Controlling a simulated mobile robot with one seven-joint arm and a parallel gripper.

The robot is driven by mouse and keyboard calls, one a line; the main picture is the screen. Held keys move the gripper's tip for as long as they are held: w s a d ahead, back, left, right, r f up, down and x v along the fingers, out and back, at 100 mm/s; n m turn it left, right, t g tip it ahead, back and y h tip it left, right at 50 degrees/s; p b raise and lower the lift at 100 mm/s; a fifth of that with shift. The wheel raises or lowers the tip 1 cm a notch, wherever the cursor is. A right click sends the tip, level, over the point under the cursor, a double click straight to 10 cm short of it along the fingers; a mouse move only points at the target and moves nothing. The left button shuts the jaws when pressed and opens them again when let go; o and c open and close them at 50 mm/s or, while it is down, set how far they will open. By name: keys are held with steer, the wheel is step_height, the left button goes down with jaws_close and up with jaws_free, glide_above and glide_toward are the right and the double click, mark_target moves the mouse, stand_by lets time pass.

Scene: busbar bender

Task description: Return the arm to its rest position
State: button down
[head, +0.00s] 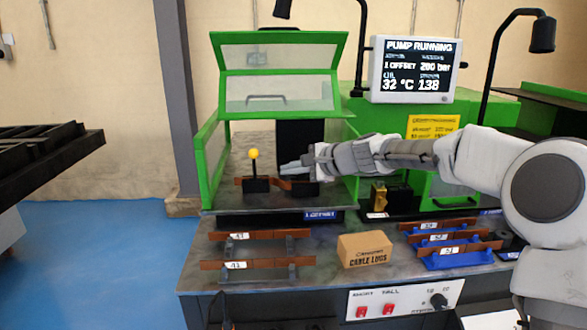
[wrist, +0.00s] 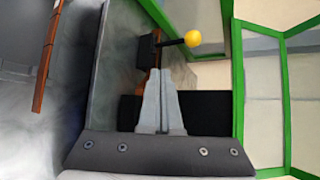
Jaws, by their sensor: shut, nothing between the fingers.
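My gripper (head: 291,166) is in front of the open green bender, at the right of the yellow-knobbed lever (head: 254,155), reaching in from the right side. Its fingers are shut and empty in the wrist view (wrist: 160,78). A copper busbar (head: 284,184) lies in the bender just below the fingers, between dark blocks; the fingers hide part of it. In the wrist view the yellow knob (wrist: 192,39) is beyond the fingertips, to the right. The arm is stretched out to the left across the head view.
The bender's green guard (head: 279,38) is raised. A monitor (head: 415,70) reads PUMP RUNNING. On the bench are a cable lugs box (head: 364,250), copper bars on stands at the left (head: 257,265) and bars on blue holders at the right (head: 458,248). A control panel (head: 404,299) is at the front.

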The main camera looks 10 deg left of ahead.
steer(key=s+d+f+n+h, duration=0.2)
steer(key=s+d+n+h, duration=0.15)
steer(key=s+d, duration=0.75)
steer(key=s+d+f+n+h, duration=0.1)
steer(key=s+d+n+h, duration=0.45)
steer(key=s, duration=0.95)
steer(key=s+d+f+n+h, duration=0.1)
steer(key=s+d+f+h, duration=0.1)
steer(key=s+d, duration=1)
step_height(320, 180, up, 24)
steer(key=s+g+p, duration=0.1)
steer(key=p, duration=2.3)
steer(key=shift+s+a, duration=0.15)
steer(key=shift+s, duration=0.05)
